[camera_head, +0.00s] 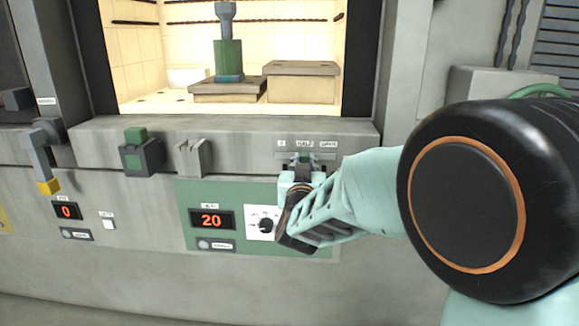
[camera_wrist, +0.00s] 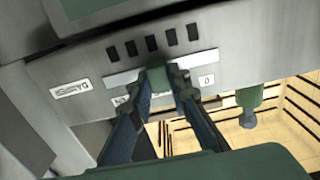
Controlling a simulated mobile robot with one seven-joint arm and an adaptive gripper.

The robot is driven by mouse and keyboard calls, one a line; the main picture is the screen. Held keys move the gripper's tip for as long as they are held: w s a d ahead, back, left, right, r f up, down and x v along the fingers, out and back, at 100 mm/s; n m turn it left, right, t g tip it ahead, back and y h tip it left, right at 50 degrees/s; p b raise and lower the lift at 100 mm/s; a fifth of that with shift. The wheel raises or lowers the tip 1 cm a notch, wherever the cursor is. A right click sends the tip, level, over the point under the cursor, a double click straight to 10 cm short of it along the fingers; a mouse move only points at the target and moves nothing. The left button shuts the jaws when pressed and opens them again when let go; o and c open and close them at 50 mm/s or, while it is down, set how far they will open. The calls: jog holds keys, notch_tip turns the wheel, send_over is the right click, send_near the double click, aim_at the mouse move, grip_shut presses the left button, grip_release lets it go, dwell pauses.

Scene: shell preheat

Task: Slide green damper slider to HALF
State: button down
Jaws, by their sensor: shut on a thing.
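The green damper slider (camera_wrist: 157,74) sits in a pale slotted strip on the grey wall panel. My gripper (camera_wrist: 165,80) is shut on it, one fingertip on each side. In the head view my gripper (camera_head: 302,172) covers most of the slider, and only a little green (camera_head: 304,157) shows. A 0 label (camera_wrist: 207,80) shows to the right of the fingers in the wrist view. The HALF label (camera_head: 305,143) is above the gripper in the head view; the fingers partly hide a label in the wrist view. The slider's exact position against HALF cannot be told.
A lit chamber (camera_head: 290,60) above holds a green-and-grey piece (camera_head: 228,58) on a block. A green-topped handle (camera_head: 140,150) and a yellow-tipped lever (camera_head: 45,170) stick out to the left. A display reading 20 (camera_head: 211,219) and a black knob (camera_head: 264,225) are below, close to my gripper.

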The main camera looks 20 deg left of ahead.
jog(key=shift+f, duration=0.1)
jog(key=c, duration=1.8)
grip_release()
jog(key=shift+s, duration=0.1)
jog(key=v, duration=1.2)
